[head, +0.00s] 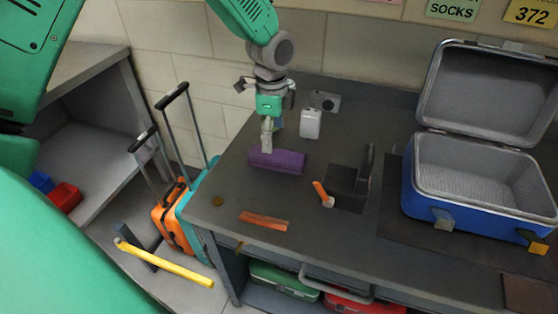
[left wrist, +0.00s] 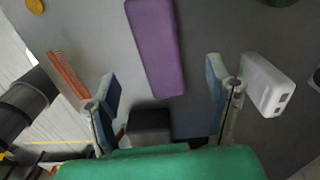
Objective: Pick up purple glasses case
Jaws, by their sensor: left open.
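The purple glasses case (head: 277,161) lies flat on the dark grey table, near its left end. It also shows in the left wrist view (left wrist: 155,45), at the top middle, reaching out of the frame at the top. My left gripper (head: 268,140) is above the case in the head view, pointing down. In the left wrist view its two fingers (left wrist: 160,85) are spread wide with nothing between them touching the case. I cannot tell the exact height gap. My right gripper is not in view.
A white power bank (head: 310,123) stands close behind the case. A camera (head: 326,100) lies farther back. An orange comb (head: 264,221) lies in front, and a black holder (head: 347,187) stands to the right. An open blue cooler (head: 475,185) fills the right side.

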